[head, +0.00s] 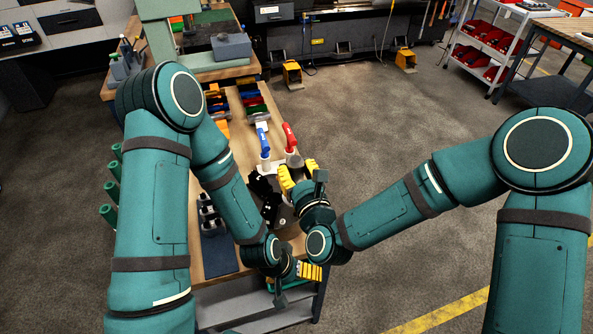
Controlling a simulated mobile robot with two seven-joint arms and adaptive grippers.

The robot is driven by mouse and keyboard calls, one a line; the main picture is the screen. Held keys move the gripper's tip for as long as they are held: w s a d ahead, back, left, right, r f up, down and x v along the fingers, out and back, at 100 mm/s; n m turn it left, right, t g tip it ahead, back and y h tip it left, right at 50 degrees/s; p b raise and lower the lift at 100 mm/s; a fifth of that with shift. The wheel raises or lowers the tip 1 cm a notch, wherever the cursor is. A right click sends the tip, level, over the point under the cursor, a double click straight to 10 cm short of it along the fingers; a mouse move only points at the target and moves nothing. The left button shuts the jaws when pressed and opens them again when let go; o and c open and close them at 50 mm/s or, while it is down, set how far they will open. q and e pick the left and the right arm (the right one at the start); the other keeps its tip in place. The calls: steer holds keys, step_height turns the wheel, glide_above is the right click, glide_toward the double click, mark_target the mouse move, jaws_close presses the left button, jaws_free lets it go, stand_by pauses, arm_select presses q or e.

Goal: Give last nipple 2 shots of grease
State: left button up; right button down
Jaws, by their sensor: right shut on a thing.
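A red-handled tool (290,137) with a pale lower body stands upright over the bench, and its lower end is hidden. My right gripper (298,173) has its yellow fingers on either side of that lower body and appears shut on it. My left gripper (310,271) is low at the bench's front edge, its yellow fingers pointing right; its opening and any contents are not clear. Dark and grey parts (282,222) lie between the two wrists, partly covered by my arms. I cannot make out any grease nipple.
A blue-handled tool (263,140) stands left of the red one. A dark blue mat (219,254) with several small pieces lies on the wooden bench (238,112). Coloured bins line its far part. A red-bin rack (487,42) stands far right. Floor right of the bench is clear.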

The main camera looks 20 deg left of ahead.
mark_target(297, 160)
steer(key=shift+f+b, duration=1.2)
steer(key=shift+b, duration=0.25)
stand_by(1.4)
steer(key=shift+r, duration=0.65)
steer(key=shift+r+p, duration=0.25)
steer(key=shift+p, duration=0.05)
steer(key=shift+f+b, duration=0.9)
steer(key=shift+b, duration=0.2)
stand_by(0.9)
steer(key=shift+r, duration=0.35)
steer(key=shift+r+p, duration=0.3)
steer(key=shift+r, duration=0.35)
stand_by(0.5)
steer(key=shift+r+p, duration=1.4)
steer(key=shift+r, duration=1.55)
